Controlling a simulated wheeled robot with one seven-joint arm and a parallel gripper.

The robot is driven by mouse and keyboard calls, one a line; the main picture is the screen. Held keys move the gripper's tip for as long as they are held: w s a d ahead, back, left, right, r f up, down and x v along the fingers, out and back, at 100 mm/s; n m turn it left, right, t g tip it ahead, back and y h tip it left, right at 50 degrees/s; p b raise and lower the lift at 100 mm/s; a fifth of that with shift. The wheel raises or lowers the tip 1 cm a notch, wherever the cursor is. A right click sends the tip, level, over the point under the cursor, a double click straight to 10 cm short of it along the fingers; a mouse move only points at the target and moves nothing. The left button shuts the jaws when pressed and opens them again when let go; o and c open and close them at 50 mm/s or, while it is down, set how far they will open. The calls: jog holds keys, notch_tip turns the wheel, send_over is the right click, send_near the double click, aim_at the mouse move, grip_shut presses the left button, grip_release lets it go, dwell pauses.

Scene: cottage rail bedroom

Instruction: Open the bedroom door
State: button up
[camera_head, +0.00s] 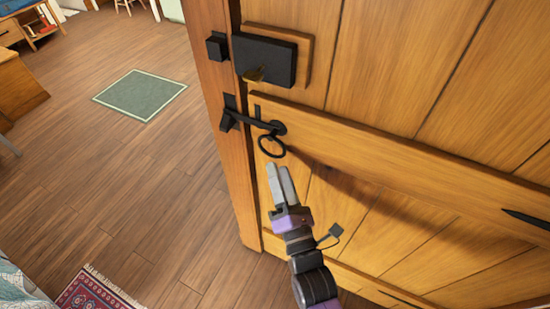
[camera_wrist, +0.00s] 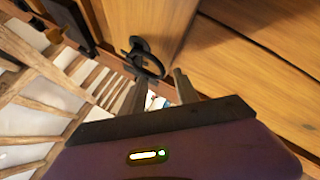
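The bedroom door (camera_head: 390,75) is wooden planks and fills the right of the head view; it appears shut against its post (camera_head: 228,135). A black latch bar (camera_head: 250,120) spans from the door to a catch on the post. A black ring handle (camera_head: 271,146) hangs at the bar's right end; it also shows in the wrist view (camera_wrist: 147,58). My gripper (camera_head: 278,168) is just below the ring, fingers pointing up toward it. In the wrist view the fingers (camera_wrist: 160,80) stand apart with nothing held between them, and the ring is beyond their tips.
A black lock box (camera_head: 265,58) with a brass-coloured piece sits above the latch. A green mat (camera_head: 140,94) and a patterned red rug (camera_head: 92,290) lie on the floor. Wooden furniture (camera_head: 18,85) stands at the far left. The floor left of the door is mostly clear.

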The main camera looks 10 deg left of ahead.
aim_at(273, 157)
jog(key=shift+p+x, duration=0.3)
jog(key=shift+x, duration=1.55)
grip_shut()
